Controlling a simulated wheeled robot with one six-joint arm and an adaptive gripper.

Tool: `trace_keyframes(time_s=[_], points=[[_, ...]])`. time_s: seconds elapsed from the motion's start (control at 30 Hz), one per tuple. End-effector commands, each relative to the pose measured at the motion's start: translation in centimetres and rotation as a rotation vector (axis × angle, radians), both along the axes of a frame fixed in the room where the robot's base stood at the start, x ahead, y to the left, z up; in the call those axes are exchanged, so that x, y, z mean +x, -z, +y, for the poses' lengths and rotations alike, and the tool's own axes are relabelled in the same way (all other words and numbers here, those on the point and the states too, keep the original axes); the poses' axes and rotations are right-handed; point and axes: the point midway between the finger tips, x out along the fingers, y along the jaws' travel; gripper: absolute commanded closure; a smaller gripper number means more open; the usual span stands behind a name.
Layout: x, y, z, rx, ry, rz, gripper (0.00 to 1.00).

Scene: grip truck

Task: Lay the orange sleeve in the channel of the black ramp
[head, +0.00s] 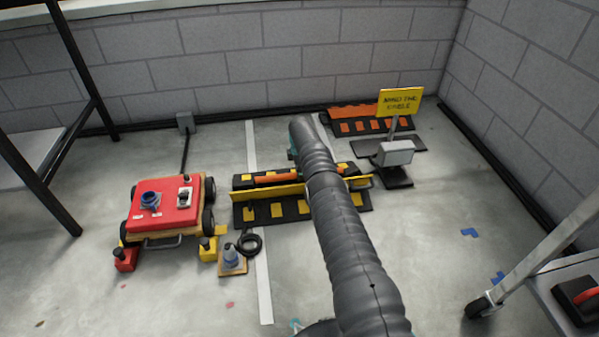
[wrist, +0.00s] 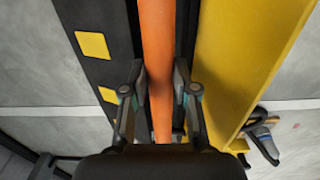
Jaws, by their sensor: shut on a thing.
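The orange sleeve (head: 274,178) is a long rod lying lengthwise along the black ramp (head: 291,211), which has yellow squares. The sleeve is lined up with the dark channel, between the ramp's black side (wrist: 95,20) and the yellow flap (wrist: 235,50). I cannot tell whether it rests on the channel floor. My arm hides the gripper and part of the sleeve in the head view.
A red and yellow wheeled truck (head: 168,208) stands left of the ramp. A plug on a small board (head: 232,258) and a coiled cable (head: 250,243) lie near its left end. A second ramp (head: 362,127) and a yellow sign (head: 399,102) stand behind right.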

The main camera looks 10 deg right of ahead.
Motion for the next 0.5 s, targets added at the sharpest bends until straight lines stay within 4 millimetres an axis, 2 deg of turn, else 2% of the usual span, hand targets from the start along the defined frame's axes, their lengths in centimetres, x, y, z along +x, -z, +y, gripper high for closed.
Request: trace_keyframes(time_s=[0.07, 0.1, 0.17, 0.2, 0.5], points=[[0.03, -0.08, 0.00, 0.000, 0.000, -0.001, 1.00], [0.03, -0.08, 0.00, 0.000, 0.000, -0.001, 0.62], [0.03, -0.07, 0.00, 0.000, 0.000, -0.001, 0.47], [0.02, -0.06, 0.00, 0.000, 0.000, -0.001, 0.43], [-0.03, 0.00, 0.00, 0.000, 0.000, 0.001, 0.43]])
